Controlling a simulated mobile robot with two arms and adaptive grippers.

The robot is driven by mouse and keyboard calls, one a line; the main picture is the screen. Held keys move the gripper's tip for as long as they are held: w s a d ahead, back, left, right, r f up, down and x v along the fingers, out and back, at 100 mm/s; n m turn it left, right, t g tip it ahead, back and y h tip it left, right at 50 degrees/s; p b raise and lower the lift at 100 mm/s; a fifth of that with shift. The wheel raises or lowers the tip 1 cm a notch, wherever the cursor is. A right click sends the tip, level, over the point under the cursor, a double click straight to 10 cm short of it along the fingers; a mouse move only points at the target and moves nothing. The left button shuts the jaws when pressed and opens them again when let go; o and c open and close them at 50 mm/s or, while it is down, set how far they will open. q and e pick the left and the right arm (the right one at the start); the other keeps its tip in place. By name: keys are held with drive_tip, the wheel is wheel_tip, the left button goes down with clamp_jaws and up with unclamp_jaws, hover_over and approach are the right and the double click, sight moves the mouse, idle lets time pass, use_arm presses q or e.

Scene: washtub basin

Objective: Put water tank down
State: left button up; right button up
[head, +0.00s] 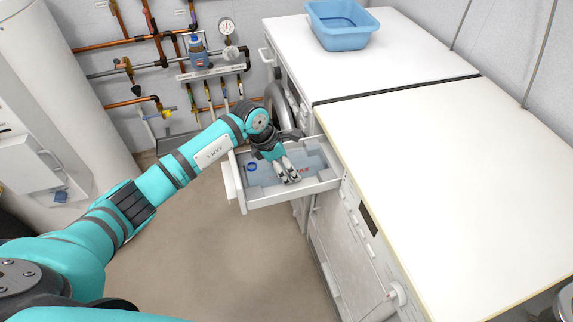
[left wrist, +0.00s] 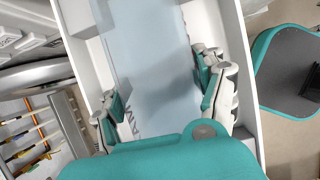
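The water tank (head: 262,178) is a pale blue, see-through flat container with a blue round mark and red markings. It sits in a white pulled-out drawer (head: 291,197) at the front of the right-hand appliance. In the left wrist view the tank (left wrist: 160,75) fills the middle of the drawer. My left gripper (head: 289,174) points down over the tank. In the left wrist view my left gripper (left wrist: 165,105) has its fingers wide apart, with tank surface showing between them. I cannot tell whether they touch the tank. My right gripper is not in view.
A blue basin (head: 342,24) stands on the far white appliance (head: 400,50). The near white top (head: 460,170) is bare. Pipes with a gauge (head: 227,26) run along the back wall. A large white cylinder (head: 60,90) stands at left. The brown floor (head: 235,265) is clear.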

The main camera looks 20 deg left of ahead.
use_arm(q)
drive_tip(key=o, duration=0.5)
drive_tip(key=shift+o, duration=0.2)
drive_tip(key=shift+r, duration=0.1)
drive_tip(key=v, duration=1.1)
drive_tip(key=shift+s+a+r, duration=0.15)
drive_tip(key=shift+r, duration=0.35)
